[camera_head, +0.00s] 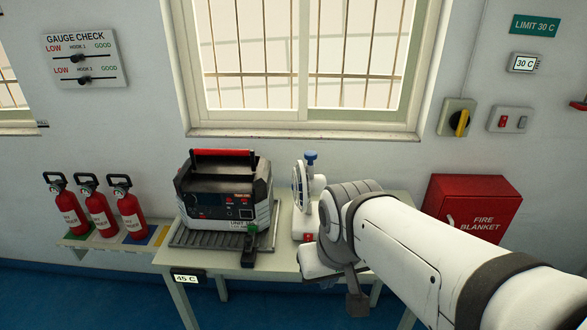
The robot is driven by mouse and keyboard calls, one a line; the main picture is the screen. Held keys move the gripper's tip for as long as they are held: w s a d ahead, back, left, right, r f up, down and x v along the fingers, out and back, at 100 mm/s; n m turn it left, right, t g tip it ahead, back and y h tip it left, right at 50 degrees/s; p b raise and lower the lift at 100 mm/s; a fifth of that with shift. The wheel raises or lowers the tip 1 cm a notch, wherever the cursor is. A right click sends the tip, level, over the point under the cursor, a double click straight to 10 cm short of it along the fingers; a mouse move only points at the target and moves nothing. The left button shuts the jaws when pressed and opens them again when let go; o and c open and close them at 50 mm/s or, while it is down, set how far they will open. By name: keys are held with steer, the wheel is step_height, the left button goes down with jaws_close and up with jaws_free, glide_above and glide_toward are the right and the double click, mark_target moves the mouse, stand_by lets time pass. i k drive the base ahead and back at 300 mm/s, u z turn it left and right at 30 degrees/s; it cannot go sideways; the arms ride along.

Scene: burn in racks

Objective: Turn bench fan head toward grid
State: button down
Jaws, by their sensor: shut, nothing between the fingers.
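The white bench fan (299,190) stands on the bench, right of the boxy test unit (220,203). Its round head is seen nearly edge-on and appears to face left, towards the unit. A blue knob (311,157) tops the fan, and a red switch (308,237) is on its base. My white arm comes in from the right and covers the area right of the fan. My gripper (357,303) is shut and empty, pointing down at the bench's front edge. Its contact with anything is unclear. I cannot make out which part is the grid.
The unit sits on a dark ribbed tray (190,238), with a green and black clamp (251,243) at its front. A 45 C display (186,277) is on the bench edge. Fire extinguishers (98,212) stand left; a red fire blanket box (472,207) hangs right.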

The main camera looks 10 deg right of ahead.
mark_target(311, 185)
steer(key=k, duration=0.8)
steer(key=z, duration=0.55)
steer(key=i, duration=1.6)
steer(key=u, duration=0.6)
